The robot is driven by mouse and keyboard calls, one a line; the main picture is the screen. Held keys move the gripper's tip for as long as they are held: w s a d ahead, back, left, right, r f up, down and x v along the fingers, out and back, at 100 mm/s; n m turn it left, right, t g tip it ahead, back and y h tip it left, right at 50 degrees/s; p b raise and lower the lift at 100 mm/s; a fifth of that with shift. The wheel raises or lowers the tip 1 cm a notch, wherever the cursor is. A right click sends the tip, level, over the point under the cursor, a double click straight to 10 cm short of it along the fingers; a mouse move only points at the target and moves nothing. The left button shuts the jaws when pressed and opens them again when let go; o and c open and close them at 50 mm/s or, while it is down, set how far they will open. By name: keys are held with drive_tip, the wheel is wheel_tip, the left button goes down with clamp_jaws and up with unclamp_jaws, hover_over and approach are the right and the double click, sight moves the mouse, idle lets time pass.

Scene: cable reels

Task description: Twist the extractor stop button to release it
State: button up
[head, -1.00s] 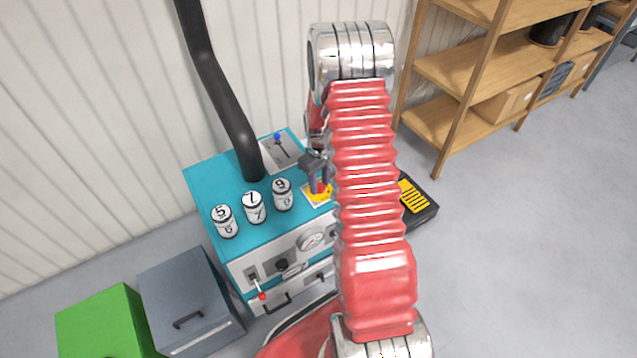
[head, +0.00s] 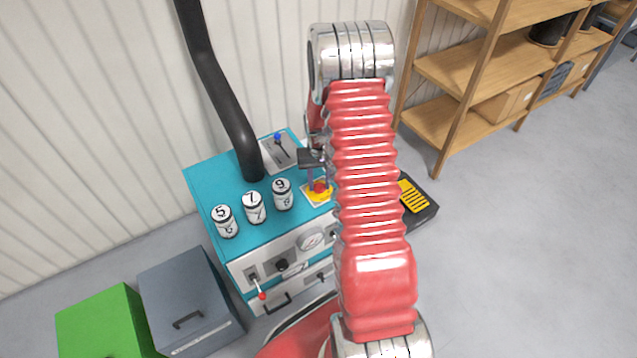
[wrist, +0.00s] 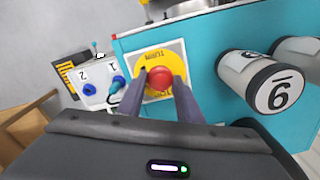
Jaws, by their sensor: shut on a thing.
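The extractor stop button is a red knob (wrist: 159,78) on a yellow disc (wrist: 160,62) with lettering, set on a pale square plate on the teal cabinet top. It also shows in the head view as a red button (head: 320,186), partly beside my arm. My gripper (wrist: 158,88) comes down over it, with one finger on each side of the red knob, shut on it. In the head view my gripper (head: 318,178) is partly hidden by my red arm.
Several white numbered drums (head: 254,208) stand on the teal cabinet (head: 215,178), left of the button. A black hose (head: 222,90) rises behind them. A lever with a blue tip (head: 278,136) stands at the back. A wooden shelf (head: 450,75) is at the right.

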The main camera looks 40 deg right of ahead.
drive_tip(key=shift+m, duration=0.6)
drive_tip(key=shift+f, duration=0.1)
drive_tip(key=o, duration=1.1)
wheel_tip(320, 180, up, 14)
drive_tip(key=shift+f, duration=0.1)
